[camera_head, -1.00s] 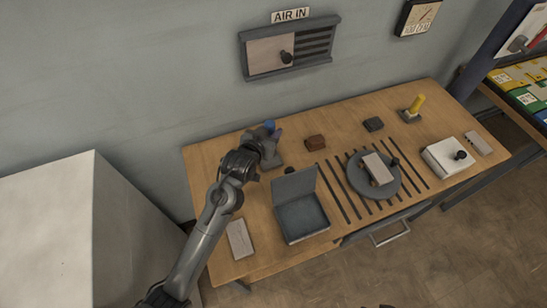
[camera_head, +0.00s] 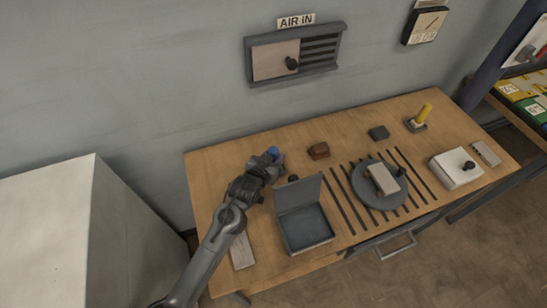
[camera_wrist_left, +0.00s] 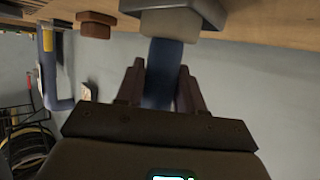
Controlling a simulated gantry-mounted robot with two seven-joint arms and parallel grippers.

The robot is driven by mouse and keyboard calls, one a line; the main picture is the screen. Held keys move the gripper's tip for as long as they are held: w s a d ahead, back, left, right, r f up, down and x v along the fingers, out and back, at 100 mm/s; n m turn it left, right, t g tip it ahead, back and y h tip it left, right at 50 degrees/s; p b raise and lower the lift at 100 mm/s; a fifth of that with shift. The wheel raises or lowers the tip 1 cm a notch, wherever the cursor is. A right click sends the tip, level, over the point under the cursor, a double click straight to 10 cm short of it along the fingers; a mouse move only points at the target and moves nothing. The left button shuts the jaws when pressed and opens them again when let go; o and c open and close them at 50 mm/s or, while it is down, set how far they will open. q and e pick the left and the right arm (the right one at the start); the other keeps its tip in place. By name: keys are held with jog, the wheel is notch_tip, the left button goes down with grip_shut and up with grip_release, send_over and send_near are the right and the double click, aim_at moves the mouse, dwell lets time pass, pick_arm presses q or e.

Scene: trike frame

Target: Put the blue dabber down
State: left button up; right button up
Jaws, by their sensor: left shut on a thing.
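The blue dabber (camera_head: 272,151) is in my left gripper (camera_head: 270,161) at the back left of the table. In the left wrist view the left gripper (camera_wrist_left: 160,85) is shut on its blue handle (camera_wrist_left: 163,72), with a finger on each side. The dabber's pale head (camera_wrist_left: 170,22) points toward the table. A dark grey block, the holder (camera_wrist_left: 190,7), is right at the head; I cannot tell whether the head sits fully in it. In the head view my gripper mostly hides the holder. My right gripper is out of view.
A brown block (camera_head: 318,151) stands right of the gripper. An open grey box (camera_head: 305,230) with its lid up is in front. A yellow dabber (camera_head: 423,112) stands in a holder at the back right. A round grey plate (camera_head: 378,201) lies on dark strips.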

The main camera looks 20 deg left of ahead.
pick_arm(q)
jog(key=o, duration=1)
jog(key=shift+f, duration=0.15)
jog(key=shift+o, duration=0.2)
jog(key=shift+s+r, duration=0.15)
jog(key=shift+r, duration=0.1)
jog(key=p+v, duration=0.2)
jog(key=v, duration=0.9)
jog(key=shift+s, duration=0.3)
jog(key=shift+r, duration=0.1)
